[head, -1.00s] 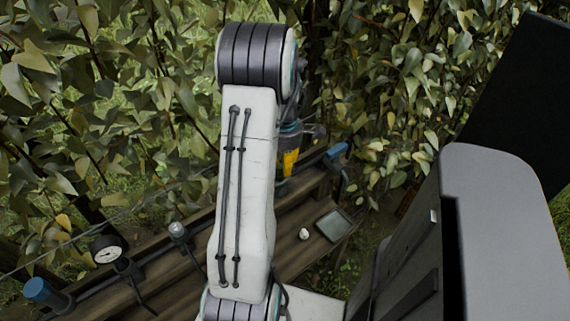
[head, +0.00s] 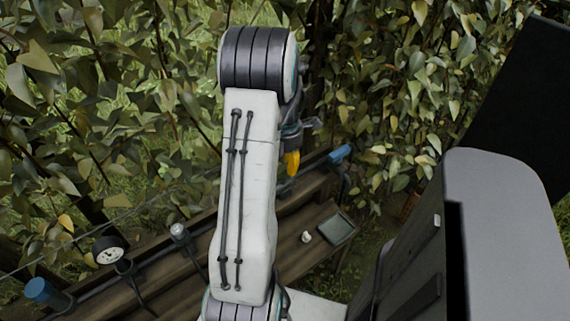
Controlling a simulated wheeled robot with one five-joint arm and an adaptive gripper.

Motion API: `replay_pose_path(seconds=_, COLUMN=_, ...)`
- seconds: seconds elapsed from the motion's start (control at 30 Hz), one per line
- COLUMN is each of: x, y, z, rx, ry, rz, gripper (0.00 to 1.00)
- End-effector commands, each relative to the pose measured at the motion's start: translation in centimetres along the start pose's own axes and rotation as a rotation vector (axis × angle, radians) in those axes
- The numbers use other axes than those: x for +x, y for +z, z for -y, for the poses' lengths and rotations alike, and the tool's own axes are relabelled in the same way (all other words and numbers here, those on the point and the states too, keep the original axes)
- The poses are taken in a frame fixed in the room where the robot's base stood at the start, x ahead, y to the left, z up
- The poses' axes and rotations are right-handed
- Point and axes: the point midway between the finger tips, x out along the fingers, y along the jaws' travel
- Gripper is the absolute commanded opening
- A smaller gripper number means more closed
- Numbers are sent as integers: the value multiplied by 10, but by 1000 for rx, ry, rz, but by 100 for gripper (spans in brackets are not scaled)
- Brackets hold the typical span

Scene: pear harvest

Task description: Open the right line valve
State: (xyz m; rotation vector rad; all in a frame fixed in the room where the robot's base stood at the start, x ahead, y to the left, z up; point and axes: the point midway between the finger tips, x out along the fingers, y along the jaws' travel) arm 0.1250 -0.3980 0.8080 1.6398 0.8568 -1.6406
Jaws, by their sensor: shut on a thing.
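My gripper (head: 292,140) shows only in part past the right side of my own arm. Its fingertips are mostly hidden. A yellow piece (head: 292,163), which looks like the handle of the right line valve, sits right at the gripper's lower end. My gripper is shut on it, though the contact itself is not clear. The valve body is hidden behind my arm and gripper. The dark pipe line (head: 152,270) runs along the wooden bench and passes behind my arm.
The wooden bench (head: 285,240) carries a round gauge (head: 107,250), a small grey knob (head: 179,231), a small white object (head: 306,237) and a flat dark tray (head: 336,229). Blue end pieces sit at the left (head: 40,291) and right (head: 340,153). Leafy branches stand close behind.

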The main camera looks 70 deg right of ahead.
Motion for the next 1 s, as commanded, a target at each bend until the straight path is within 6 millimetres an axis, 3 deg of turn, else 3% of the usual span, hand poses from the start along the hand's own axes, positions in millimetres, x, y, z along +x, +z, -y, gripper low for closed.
replay_pose_path(seconds=0.27, x=2, y=-1, z=1, rx=-3, ry=-4, rz=-5, gripper=0)
replay_pose_path(seconds=0.3, x=2, y=-1, z=1, rx=-3, ry=-5, rz=-5, gripper=33)
replay_pose_path(seconds=0.57, x=1, y=-1, z=1, rx=-1, ry=-2, rz=-2, gripper=57)
replay_pose_path(seconds=0.87, x=-1, y=0, z=0, rx=0, ry=0, rz=0, gripper=58)
replay_pose_path(seconds=1.0, x=-10, y=0, z=0, rx=0, ry=1, rz=1, gripper=58)
